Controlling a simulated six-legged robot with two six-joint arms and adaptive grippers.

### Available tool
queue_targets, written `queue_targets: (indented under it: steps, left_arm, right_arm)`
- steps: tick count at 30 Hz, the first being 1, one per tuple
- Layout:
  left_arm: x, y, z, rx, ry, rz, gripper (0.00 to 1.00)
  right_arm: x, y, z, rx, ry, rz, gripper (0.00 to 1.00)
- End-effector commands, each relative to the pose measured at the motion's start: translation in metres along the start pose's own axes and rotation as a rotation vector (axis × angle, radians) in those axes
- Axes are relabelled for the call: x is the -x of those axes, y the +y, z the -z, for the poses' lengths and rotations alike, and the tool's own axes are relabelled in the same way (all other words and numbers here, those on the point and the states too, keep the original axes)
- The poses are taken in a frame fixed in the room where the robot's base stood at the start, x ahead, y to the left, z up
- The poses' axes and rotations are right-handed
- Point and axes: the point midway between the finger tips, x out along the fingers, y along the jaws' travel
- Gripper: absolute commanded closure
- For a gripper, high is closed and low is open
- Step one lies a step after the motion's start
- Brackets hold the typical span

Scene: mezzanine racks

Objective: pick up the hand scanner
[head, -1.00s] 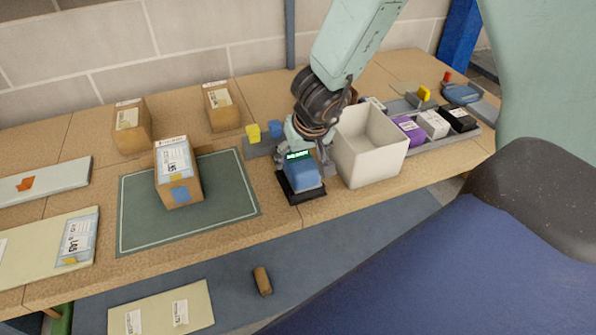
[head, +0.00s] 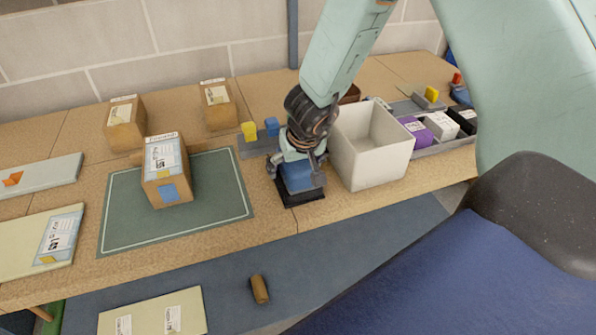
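The hand scanner appears to be the blue device (head: 297,178) on a black base (head: 301,197), on the wooden bench left of the white bin. My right gripper (head: 296,168) is directly above it, pointing down. Its fingers are spread to either side of the device's top, and the left finger looks clear of the blue body. The gripper covers the device's upper part, and contact on the far side is hidden. My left gripper is not in view.
A white bin (head: 343,158) stands close right of the gripper. A grey holder (head: 257,146) with yellow and blue blocks is close behind left. A carton (head: 165,180) stands on the green mat (head: 225,206). Purple, white and black boxes sit in a tray at right.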

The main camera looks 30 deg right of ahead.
Motion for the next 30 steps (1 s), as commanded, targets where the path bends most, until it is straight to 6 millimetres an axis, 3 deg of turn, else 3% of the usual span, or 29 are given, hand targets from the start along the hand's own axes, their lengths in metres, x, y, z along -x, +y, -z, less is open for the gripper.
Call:
queue_targets:
  steps: [30]
  left_arm:
    - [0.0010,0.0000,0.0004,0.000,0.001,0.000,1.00]
  right_arm:
    - [-0.0042,0.0017,0.0005,0.002,0.001,0.001,0.11]
